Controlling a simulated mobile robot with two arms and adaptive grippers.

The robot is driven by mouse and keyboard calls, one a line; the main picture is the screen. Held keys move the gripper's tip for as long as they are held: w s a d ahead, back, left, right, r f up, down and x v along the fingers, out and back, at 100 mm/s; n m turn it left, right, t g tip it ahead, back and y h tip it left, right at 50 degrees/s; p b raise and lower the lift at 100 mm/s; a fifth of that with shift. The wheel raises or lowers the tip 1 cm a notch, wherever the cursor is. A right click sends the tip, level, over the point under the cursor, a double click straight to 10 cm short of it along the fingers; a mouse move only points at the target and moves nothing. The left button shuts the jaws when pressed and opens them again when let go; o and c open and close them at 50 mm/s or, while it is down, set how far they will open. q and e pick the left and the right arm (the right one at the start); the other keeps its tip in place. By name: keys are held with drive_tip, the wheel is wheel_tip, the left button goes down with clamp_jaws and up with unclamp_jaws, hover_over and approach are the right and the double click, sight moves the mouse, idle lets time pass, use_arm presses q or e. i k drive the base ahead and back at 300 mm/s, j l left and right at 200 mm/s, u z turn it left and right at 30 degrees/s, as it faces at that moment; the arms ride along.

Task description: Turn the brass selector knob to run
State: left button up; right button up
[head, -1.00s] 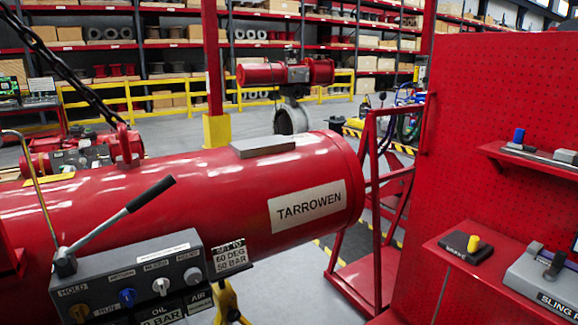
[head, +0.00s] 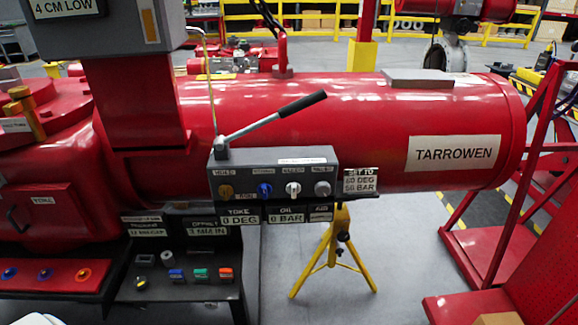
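The brass selector knob (head: 226,190) is at the left end of the grey control box (head: 300,165) on the front of the red cylinder (head: 330,110). A label above the knob appears to read HOLD, and a label at its lower right appears to read RUN. The knob is too small to tell which way it points. A blue knob (head: 264,190), a white knob (head: 293,189) and a grey knob (head: 322,189) sit in a row to its right. Neither of my grippers is in view.
A lever (head: 270,119) with a black handle rises from the box's left end, slanting right. Display plates (head: 240,215) below show YOKE 0 DEG and OIL 0 BAR. A lower panel (head: 180,275) has several buttons. A yellow stand (head: 333,250) supports the cylinder.

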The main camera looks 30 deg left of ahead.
sight(226, 190)
drive_tip(key=u, duration=1.35)
